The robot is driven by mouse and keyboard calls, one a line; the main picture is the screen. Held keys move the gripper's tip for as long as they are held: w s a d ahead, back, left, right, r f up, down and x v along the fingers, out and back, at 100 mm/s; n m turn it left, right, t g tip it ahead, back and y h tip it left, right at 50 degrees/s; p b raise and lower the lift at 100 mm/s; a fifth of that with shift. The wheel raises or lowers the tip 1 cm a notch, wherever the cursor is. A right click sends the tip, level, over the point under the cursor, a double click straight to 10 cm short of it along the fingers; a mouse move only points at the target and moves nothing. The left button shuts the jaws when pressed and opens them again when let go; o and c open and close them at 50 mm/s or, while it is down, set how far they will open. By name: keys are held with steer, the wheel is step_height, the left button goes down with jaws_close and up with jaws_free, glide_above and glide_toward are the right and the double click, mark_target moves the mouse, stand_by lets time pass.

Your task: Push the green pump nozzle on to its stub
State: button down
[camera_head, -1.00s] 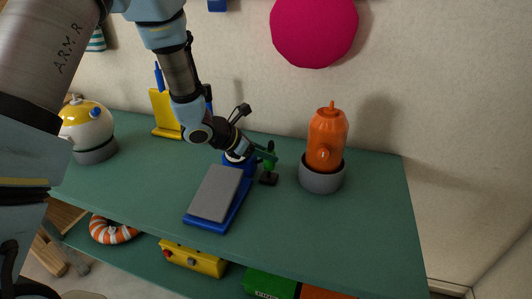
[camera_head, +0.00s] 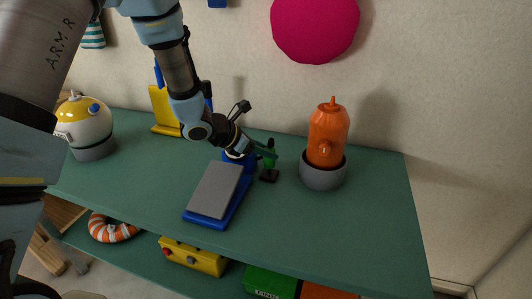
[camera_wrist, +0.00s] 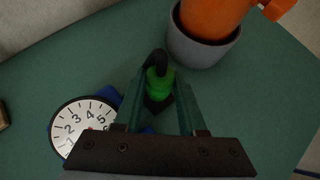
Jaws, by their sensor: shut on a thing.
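The green pump nozzle (camera_wrist: 158,84) is between the two fingers of my gripper (camera_wrist: 160,88) in the wrist view, with a black curved piece at its top. In the head view the nozzle (camera_head: 270,159) is partly covered by a finger of my gripper (camera_head: 268,156). A small dark block (camera_head: 269,176) is just below the nozzle on the table. The stub cannot be made out clearly, and I cannot tell whether the nozzle touches it. The blue pump with a grey pedal (camera_head: 215,190) lies in front, and its round white dial (camera_wrist: 80,126) shows in the wrist view.
An orange figure (camera_head: 327,136) stands in a grey round base (camera_head: 322,177) close to the right of my gripper. A white and yellow helmet (camera_head: 85,122) and a yellow stand (camera_head: 164,110) are to the left. The green tabletop (camera_head: 370,220) is clear at front right.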

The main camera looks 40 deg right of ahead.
steer(key=shift+f+b, duration=1.5)
steer(key=shift+b, duration=0.4)
stand_by(0.4)
steer(key=shift+c, duration=2)
jaws_free()
steer(key=shift+r, duration=0.1)
steer(key=b+v, duration=0.1)
steer(key=v, duration=1)
